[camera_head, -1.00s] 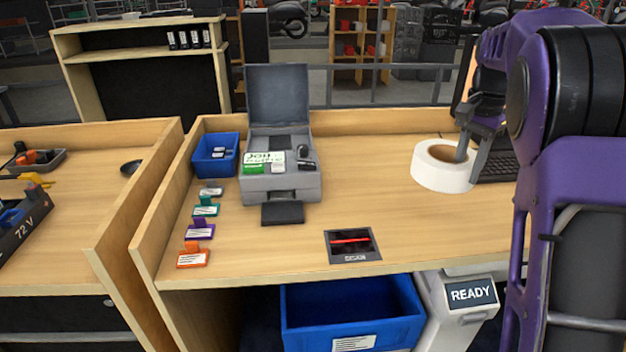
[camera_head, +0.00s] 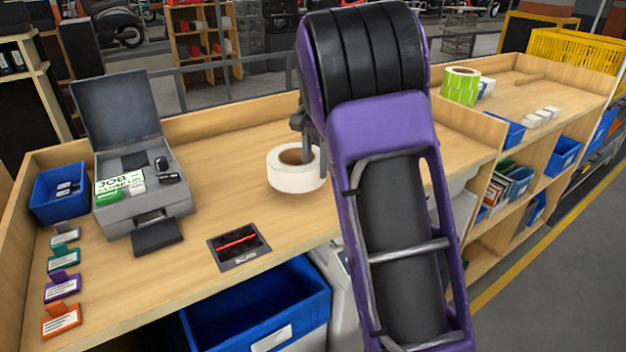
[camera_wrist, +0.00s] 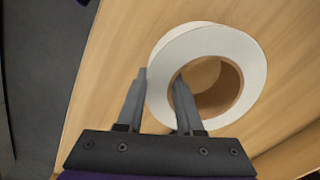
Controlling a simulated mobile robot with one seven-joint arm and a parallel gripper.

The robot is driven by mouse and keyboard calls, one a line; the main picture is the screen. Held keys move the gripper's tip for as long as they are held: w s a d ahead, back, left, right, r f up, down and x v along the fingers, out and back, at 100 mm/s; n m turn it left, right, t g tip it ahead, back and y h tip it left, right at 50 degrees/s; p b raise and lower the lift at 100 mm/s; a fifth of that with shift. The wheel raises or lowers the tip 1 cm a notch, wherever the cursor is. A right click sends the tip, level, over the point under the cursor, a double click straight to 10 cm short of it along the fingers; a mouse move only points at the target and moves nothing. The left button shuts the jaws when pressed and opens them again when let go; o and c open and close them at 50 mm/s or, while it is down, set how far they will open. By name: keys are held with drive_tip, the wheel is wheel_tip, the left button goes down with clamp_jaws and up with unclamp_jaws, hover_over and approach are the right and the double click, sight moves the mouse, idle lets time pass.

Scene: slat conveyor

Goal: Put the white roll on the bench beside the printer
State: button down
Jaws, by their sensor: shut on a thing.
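The white roll (camera_head: 296,181), with a brown core, is at the bench (camera_head: 205,150), to the right of a grey machine with a raised lid, which looks like the printer (camera_head: 150,205). My gripper (camera_wrist: 160,78) is shut on the wall of the roll, which also shows in the wrist view (camera_wrist: 245,55). One finger is inside the core and the other is outside the roll. In the head view my arm hides most of the gripper. I cannot tell whether the roll touches the bench top.
A scanner plate (camera_head: 238,246) lies near the bench's front edge. A small blue bin (camera_head: 60,195) and several coloured tags (camera_head: 62,285) are left of the printer. A big blue bin (camera_head: 255,310) stands below. Bare bench lies between printer and roll.

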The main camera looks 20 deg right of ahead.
sight(315, 178)
drive_tip(key=shift+f, duration=1.7)
drive_tip(key=c, duration=0.6)
unclamp_jaws()
drive_tip(key=shift+f+b, duration=0.15)
drive_tip(key=shift+b, duration=0.15)
drive_tip(key=shift+o, duration=0.2)
wheel_tip(315, 178, up, 12)
drive_tip(key=shift+r+p, duration=0.15)
drive_tip(key=shift+p, duration=1)
drive_tip(key=shift+a, duration=0.1)
